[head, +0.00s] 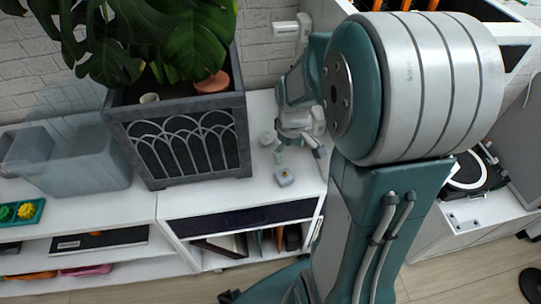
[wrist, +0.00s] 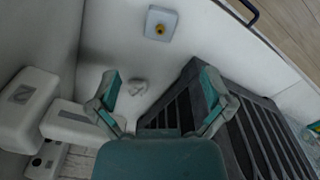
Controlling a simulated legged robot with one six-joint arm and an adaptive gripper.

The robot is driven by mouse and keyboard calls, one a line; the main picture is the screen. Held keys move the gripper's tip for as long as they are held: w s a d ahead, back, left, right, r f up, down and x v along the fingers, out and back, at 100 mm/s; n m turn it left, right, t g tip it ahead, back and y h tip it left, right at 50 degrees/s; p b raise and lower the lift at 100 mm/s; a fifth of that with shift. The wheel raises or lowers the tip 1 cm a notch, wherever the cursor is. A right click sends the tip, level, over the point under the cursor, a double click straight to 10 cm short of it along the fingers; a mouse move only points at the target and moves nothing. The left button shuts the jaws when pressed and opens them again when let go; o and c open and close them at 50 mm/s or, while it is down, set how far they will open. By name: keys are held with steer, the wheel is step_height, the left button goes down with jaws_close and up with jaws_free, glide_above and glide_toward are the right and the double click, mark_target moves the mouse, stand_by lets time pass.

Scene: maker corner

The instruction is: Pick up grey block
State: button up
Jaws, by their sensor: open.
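A flat light-grey block (head: 284,178) with a small brass-coloured knob lies on the white cabinet top, near its front edge. In the wrist view the same block (wrist: 161,23) is at the top, beyond my fingertips. A smaller pale grey lump (wrist: 137,87) shows between my fingers in the wrist view, nearer the left finger; I cannot tell if it is a block. My gripper (wrist: 160,84) is open and empty, pointing down over the cabinet. In the head view my gripper (head: 298,148) is behind the knobbed block, beside the planter, partly hidden by my arm.
A dark planter (head: 180,140) with a large-leaved plant stands close on the left; its slatted side (wrist: 262,135) is by my right finger. A translucent bin (head: 75,160) is farther left. A turntable (head: 470,172) is at right. White boxy objects (wrist: 28,100) show at the wrist view's left.

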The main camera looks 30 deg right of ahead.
mark_target(284, 173)
steer(key=f, duration=0.6)
steer(key=shift+w+d+f, duration=0.15)
steer(key=shift+w+d, duration=0.1)
steer(key=shift+w, duration=0.05)
steer(key=shift+a+f, duration=0.15)
steer(key=shift+f, duration=0.4)
steer(key=shift+w+a+f, duration=0.1)
steer(key=shift+f, duration=1.1)
steer(key=shift+w+a+f, duration=0.1)
steer(key=shift+f, duration=1.05)
steer(key=c, duration=1.1)
